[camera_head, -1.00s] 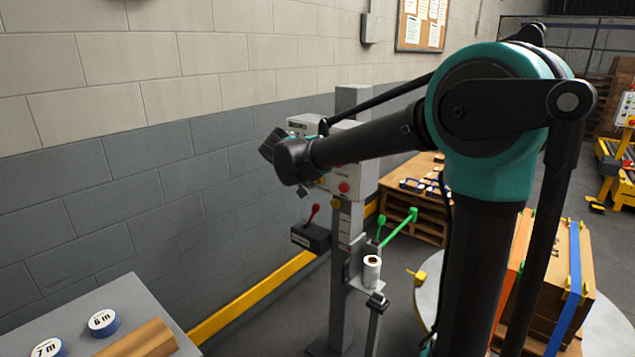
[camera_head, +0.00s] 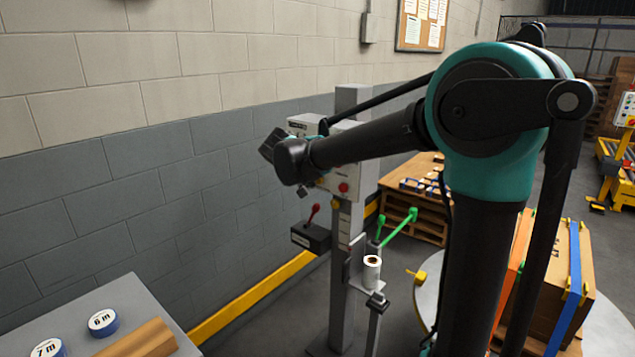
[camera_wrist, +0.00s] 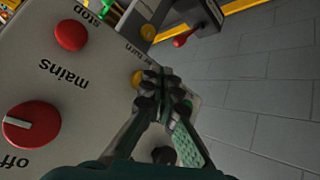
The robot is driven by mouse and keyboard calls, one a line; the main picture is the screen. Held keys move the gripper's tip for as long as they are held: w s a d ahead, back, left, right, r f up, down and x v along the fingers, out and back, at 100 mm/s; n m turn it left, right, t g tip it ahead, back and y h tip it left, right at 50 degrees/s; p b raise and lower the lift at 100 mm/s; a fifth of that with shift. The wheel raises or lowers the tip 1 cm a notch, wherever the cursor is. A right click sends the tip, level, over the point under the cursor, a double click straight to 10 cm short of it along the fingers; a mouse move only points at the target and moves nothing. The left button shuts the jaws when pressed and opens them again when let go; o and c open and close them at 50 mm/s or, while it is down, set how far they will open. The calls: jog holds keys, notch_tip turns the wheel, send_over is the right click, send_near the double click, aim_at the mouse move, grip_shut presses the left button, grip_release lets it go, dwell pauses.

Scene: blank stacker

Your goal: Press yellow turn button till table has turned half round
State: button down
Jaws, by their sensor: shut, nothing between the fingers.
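The yellow turn button (camera_wrist: 137,78) shows in the wrist view on a grey control panel (camera_wrist: 100,95), under its upside-down "turn" label. My gripper (camera_wrist: 165,80) is shut and empty, its fingertips right at the button and partly covering it. I cannot tell whether they touch it. The round turntable (camera_head: 428,300) lies at the lower right, partly behind my arm, bearing a brown load (camera_head: 541,285) with a blue strap (camera_head: 575,262).
On the panel are a red stop button (camera_wrist: 72,34) and a red mains knob (camera_wrist: 31,125). A black box with a red lever (camera_head: 312,214) and a white roll (camera_head: 371,273) are on the post. A grey table (camera_head: 75,325) stands lower left; the wall is close behind.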

jog(key=shift+w+d, duration=0.1)
jog(key=shift+w, duration=0.05)
jog(key=shift+w+d, duration=0.15)
jog(key=shift+w, duration=0.05)
